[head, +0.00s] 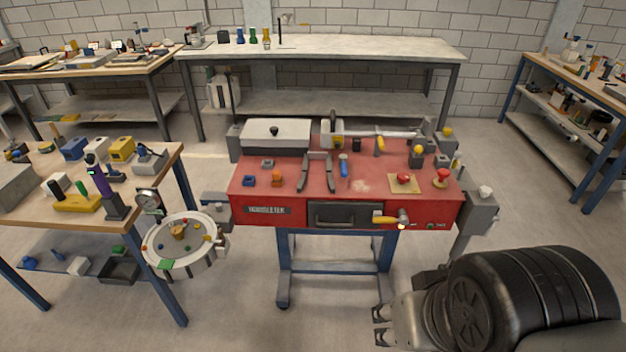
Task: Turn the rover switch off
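I cannot tell which part is the rover switch. The red bench (300,213) stands in the middle with small controls on it. A red knob on a yellow plate (404,179) and a red mushroom-shaped knob (441,177) are on its right top. A yellow-handled lever (385,220) points left on the front face, beside a small lit fitting (403,225). Small green and red buttons (436,225) sit right of it. My gripper (381,326) is low in front of the bench, its two fingers apart and empty, touching nothing.
A round tray on a stand (180,265) is left of the bench. A wooden table (40,212) with tools stands further left, and a long grey table (330,50) behind. My arm fills the lower right. Floor in front is clear.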

